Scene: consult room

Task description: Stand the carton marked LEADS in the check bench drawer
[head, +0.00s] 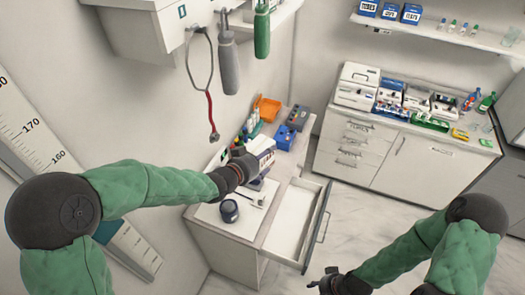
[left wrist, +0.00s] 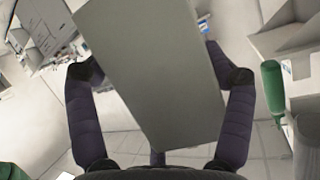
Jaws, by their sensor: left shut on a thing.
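My left gripper (head: 250,166) is shut on a white carton (head: 265,147) with dark markings too small to read, held over the check bench (head: 222,224). In the left wrist view a plain grey face of the carton (left wrist: 150,70) fills the space between the two dark fingers and hides much behind it. The check bench drawer (head: 322,216) is pulled out, below and to the right of the carton in the head view; the part of its inside that shows looks empty. My right gripper (head: 326,281) is low at the bottom of the head view, away from the bench, its jaws unclear.
A dark round object (head: 229,210) lies on the bench top. Behind the carton stand a blue box (head: 285,137), an orange bin (head: 267,108) and small bottles. A stethoscope (head: 209,90) hangs on the wall above. The floor right of the drawer is clear.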

